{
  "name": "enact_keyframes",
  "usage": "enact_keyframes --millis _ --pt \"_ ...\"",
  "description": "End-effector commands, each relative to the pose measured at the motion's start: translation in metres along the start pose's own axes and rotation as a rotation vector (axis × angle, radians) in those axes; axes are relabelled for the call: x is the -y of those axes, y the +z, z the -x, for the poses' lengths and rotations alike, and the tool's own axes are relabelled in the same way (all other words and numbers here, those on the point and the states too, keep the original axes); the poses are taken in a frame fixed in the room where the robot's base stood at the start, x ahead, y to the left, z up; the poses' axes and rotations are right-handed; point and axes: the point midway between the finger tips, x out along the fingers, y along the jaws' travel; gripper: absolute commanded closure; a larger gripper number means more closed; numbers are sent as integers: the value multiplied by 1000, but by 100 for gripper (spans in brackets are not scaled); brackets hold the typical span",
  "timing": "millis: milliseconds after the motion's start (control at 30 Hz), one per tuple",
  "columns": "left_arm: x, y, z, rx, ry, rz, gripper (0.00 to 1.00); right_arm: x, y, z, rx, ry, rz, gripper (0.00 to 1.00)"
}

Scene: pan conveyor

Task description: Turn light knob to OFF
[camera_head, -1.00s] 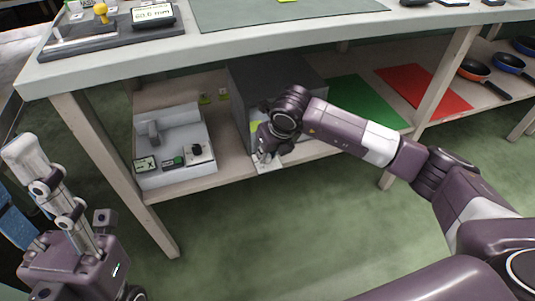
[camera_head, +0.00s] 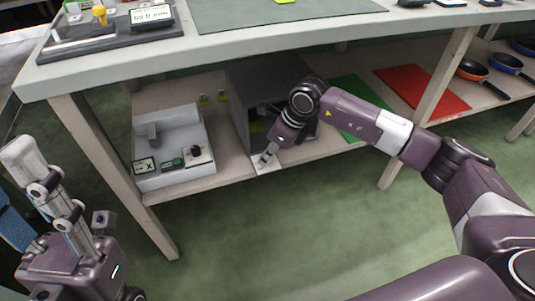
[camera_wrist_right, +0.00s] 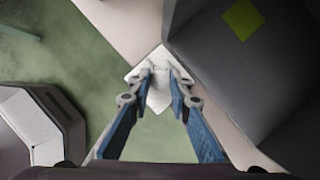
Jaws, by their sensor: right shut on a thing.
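A white plate (camera_head: 268,163) is at the front shelf edge below the grey box; in the wrist view it is a pale diamond (camera_wrist_right: 158,99). A small pale knob (camera_wrist_right: 161,71) stands on it. My right gripper (camera_head: 266,159) reaches down to the plate from the upper right. In the wrist view my right gripper's fingertips (camera_wrist_right: 163,76) close around the knob. The knob's marking is too small to read. My left gripper (camera_head: 27,160) is at the lower left, away from the shelf; only one finger shows clearly.
The grey box (camera_head: 270,75) stands behind the plate. A white device (camera_head: 178,182) with a black knob and small labels is on the shelf to the left. Green (camera_head: 352,87) and red (camera_head: 420,88) mats and pans (camera_head: 473,70) lie to the right. The floor in front is clear.

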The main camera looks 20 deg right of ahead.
Motion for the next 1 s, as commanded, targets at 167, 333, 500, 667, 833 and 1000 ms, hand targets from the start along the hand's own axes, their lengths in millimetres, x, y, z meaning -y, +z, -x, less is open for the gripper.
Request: enact_keyframes --millis 167,333,500,667,833,1000 --pt "0 0 0 0 0 0 60 1 0 0 0 3 14 100" --pt "0 0 0 0 0 0 60 1 0 0 0 3 14 100" --pt "0 0 0 -1 0 0 60 1 0 0 0 3 14 77" --pt "0 0 0 -1 0 0 60 1 0 0 0 4 13 64" --pt "0 0 0 -1 0 0 60 0 0 0 -1 4 13 64" --pt "0 -1 -1 -4 -2 -1 60 1 0 8 1 4 14 64"
